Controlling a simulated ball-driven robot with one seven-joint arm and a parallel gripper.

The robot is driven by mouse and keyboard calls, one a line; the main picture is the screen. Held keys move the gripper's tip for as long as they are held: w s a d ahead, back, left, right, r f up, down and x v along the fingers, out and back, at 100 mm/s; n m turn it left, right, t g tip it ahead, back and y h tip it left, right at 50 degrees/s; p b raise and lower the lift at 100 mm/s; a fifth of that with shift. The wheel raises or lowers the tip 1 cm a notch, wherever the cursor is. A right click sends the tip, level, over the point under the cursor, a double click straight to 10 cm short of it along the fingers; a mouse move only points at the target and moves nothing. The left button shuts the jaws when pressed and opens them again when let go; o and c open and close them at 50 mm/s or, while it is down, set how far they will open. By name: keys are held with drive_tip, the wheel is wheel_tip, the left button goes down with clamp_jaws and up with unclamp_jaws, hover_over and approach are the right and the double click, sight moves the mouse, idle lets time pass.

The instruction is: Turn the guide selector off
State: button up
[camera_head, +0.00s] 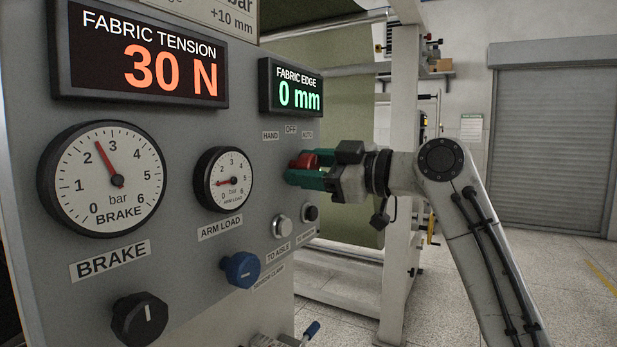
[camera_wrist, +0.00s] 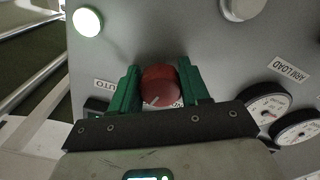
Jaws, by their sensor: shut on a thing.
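The guide selector is a red knob (camera_head: 304,160) on the grey panel, under the small HAND, OFF and AUTO labels. My gripper (camera_head: 297,172) reaches it from the right, with its green fingers shut on it. In the wrist view the knob (camera_wrist: 160,83) sits between the two green fingers, one on each side. A short white pointer mark shows on the knob's lower part, tilted a little to the lower left. The AUTO label (camera_wrist: 105,84) shows left of the fingers; the gripper body hides most of the other labels, so the exact position is hard to read.
The panel also bears a brake gauge (camera_head: 102,178), an arm load gauge (camera_head: 223,179), a black brake knob (camera_head: 139,319), a blue knob (camera_head: 241,269) and a silver button (camera_head: 282,226). Tension (camera_head: 146,58) and edge displays (camera_head: 292,88) sit above. A white machine post (camera_head: 402,110) stands behind my arm.

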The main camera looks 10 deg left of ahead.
drive_tip(key=shift+n+b, duration=0.4)
drive_tip(key=shift+n, duration=0.7)
drive_tip(key=o, duration=1)
drive_tip(key=shift+o, duration=0.2)
drive_tip(key=shift+d, duration=0.15)
drive_tip(key=b+v, duration=0.1)
drive_tip(key=v, duration=0.9)
drive_tip(key=shift+d, duration=0.3)
drive_tip(key=shift+s, duration=0.1)
